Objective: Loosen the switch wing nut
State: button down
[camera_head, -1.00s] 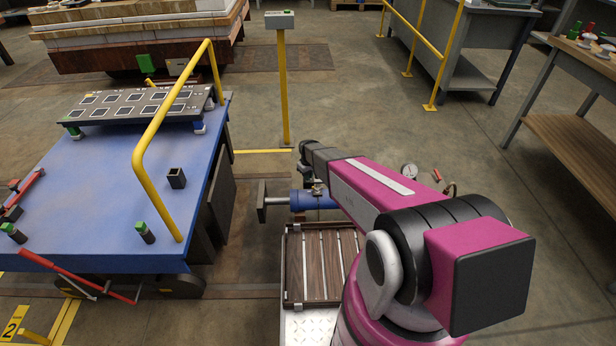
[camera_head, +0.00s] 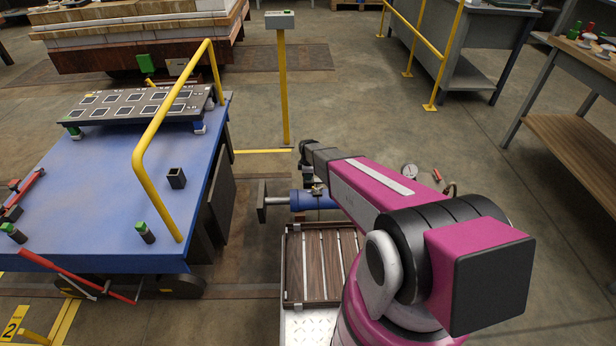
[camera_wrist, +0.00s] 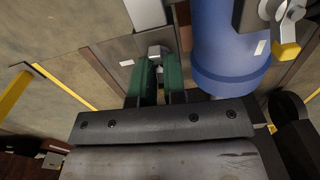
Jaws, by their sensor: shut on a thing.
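In the wrist view, my gripper (camera_wrist: 160,64) has two green fingers pointing up the picture, left of a blue cylinder. They are shut on a small grey metal piece (camera_wrist: 157,50), which looks like the wing nut. Its wings are not clear, as the fingers cover part of it. In the head view, the blue cylinder (camera_head: 309,200) lies just beyond the slatted tray, and my arm hides most of the gripper and the nut.
A metal fitting with a yellow tip (camera_wrist: 287,50) stands at the wrist view's upper right, close to the cylinder. A slatted wooden tray (camera_head: 287,262) is in front of the cylinder. A blue table (camera_head: 110,195) with a yellow rail (camera_head: 150,130) stands left.

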jog(key=shift+n, duration=0.7)
jog(key=c, duration=1.2)
grip_release()
notch_tip(320, 180, up, 11)
jog(key=shift+f, duration=0.1)
jog(key=s+d+r+m, duration=0.5)
jog(key=s+r+m, duration=0.1)
jog(key=s, duration=0.2)
jog(key=s+d+r+m, duration=0.4)
jog(key=s+r+m, duration=0.2)
jog(key=s, duration=0.2)
jog(key=s+d+r+m, duration=0.5)
jog(key=s+r+m, duration=0.1)
jog(key=s, duration=0.2)
jog(key=shift+s+d+r+m, duration=0.3)
jog(key=shift+s+d, duration=0.05)
jog(key=shift+s, duration=0.05)
